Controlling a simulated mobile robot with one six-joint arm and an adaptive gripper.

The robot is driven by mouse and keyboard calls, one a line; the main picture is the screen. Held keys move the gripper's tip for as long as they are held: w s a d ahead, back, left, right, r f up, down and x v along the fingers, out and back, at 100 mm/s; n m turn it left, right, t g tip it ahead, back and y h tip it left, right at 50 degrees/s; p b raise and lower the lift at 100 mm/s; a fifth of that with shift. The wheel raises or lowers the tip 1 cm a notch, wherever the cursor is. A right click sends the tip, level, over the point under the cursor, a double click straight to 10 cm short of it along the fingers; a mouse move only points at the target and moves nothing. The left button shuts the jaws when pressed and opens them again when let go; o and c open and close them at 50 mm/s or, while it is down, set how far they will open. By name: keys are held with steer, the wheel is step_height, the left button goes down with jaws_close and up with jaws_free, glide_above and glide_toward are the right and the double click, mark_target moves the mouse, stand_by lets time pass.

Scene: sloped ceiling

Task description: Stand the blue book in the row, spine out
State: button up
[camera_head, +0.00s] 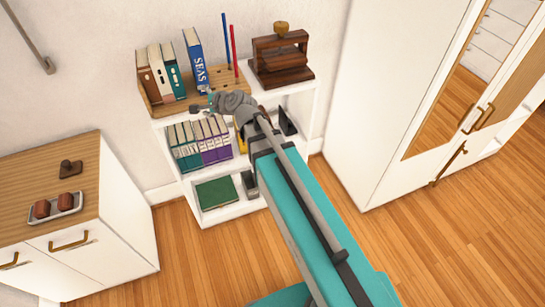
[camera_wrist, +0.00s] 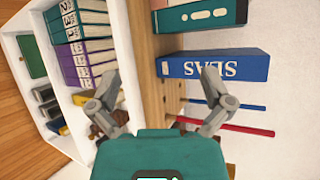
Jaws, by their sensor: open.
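The blue book (camera_head: 194,50), marked SEAS, stands in a wooden rack (camera_head: 189,98) on top of the white shelf unit, its lettered spine facing out. It is right of the row of books (camera_head: 160,72), with a gap between it and the nearest teal book (camera_head: 174,75). My gripper (camera_head: 203,105) is in front of the rack, low near the book's foot. In the wrist view the blue book (camera_wrist: 228,67) lies beyond the open fingers of my gripper (camera_wrist: 161,74), with nothing between the fingertips.
A blue rod (camera_head: 225,38) and a red rod (camera_head: 234,50) stand just right of the book. A wooden press (camera_head: 281,58) stands farther right. Lower shelves hold purple and teal books (camera_head: 200,140) and a green book (camera_head: 215,193). A white wardrobe (camera_head: 385,100) stands at right.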

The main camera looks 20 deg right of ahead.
steer(key=s+d+f+n+g+h, duration=0.4)
steer(key=s+d+f+n+g, duration=0.1)
steer(key=s+d+n, duration=0.2)
steer(key=s+d+f+n+g+h, duration=0.4)
steer(key=s+d+f+n+g, duration=0.2)
steer(key=s+d, duration=0.4)
steer(key=shift+s+d+f+n, duration=0.25)
steer(key=shift+s+n, duration=0.25)
steer(key=shift+s, duration=0.75)
